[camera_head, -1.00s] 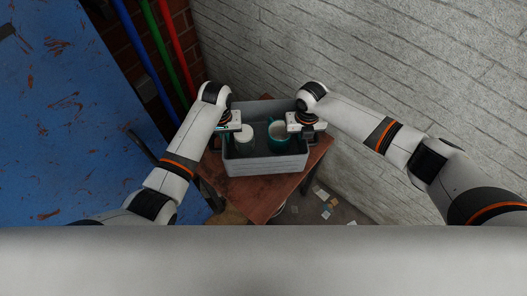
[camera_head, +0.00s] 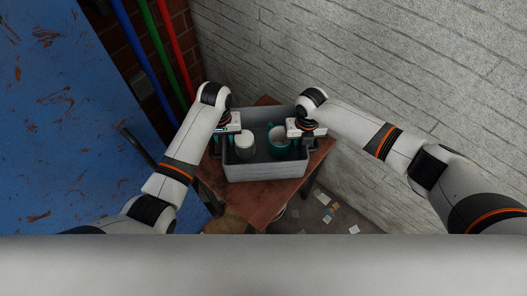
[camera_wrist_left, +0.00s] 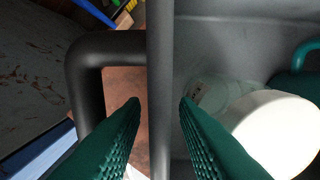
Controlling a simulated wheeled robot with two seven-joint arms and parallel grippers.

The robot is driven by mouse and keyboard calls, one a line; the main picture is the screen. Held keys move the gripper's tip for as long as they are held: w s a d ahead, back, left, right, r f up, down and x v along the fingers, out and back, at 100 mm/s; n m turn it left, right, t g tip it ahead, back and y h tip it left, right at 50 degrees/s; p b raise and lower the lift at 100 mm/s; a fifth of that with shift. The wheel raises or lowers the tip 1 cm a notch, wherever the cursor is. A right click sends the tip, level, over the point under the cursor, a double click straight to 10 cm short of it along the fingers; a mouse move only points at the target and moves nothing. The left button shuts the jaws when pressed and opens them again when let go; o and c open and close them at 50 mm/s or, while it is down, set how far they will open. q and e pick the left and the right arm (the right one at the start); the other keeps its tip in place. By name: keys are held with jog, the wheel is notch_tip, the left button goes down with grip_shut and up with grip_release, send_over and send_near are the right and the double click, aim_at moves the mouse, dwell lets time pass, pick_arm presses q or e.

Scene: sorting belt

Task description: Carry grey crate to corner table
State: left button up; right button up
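The grey crate (camera_head: 268,172) rests on the reddish-brown corner table (camera_head: 258,203). It holds a white-topped container (camera_head: 245,142) and a teal mug (camera_head: 278,143). My left gripper (camera_head: 229,138) is at the crate's left wall. In the left wrist view its green fingers (camera_wrist_left: 160,105) stand on both sides of the crate's dark rim (camera_wrist_left: 160,60), with narrow gaps beside it, so it looks open. A dark handle loop (camera_wrist_left: 85,65) sticks out from that wall. My right gripper (camera_head: 306,136) is at the crate's right wall; its fingertips are hidden.
A pale brick wall (camera_head: 370,60) stands behind and to the right. Blue, green and red pipes (camera_head: 160,50) run along the wall at the left. A blue scuffed surface (camera_head: 60,120) fills the left. Small paper scraps (camera_head: 328,212) lie on the floor right of the table.

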pick_arm(q)
notch_tip(320, 180, up, 10)
jog(key=shift+f, duration=0.1)
pick_arm(e)
jog(key=shift+r, duration=0.3)
notch_tip(320, 180, up, 11)
jog(key=shift+r, duration=0.2)
dwell(0.5)
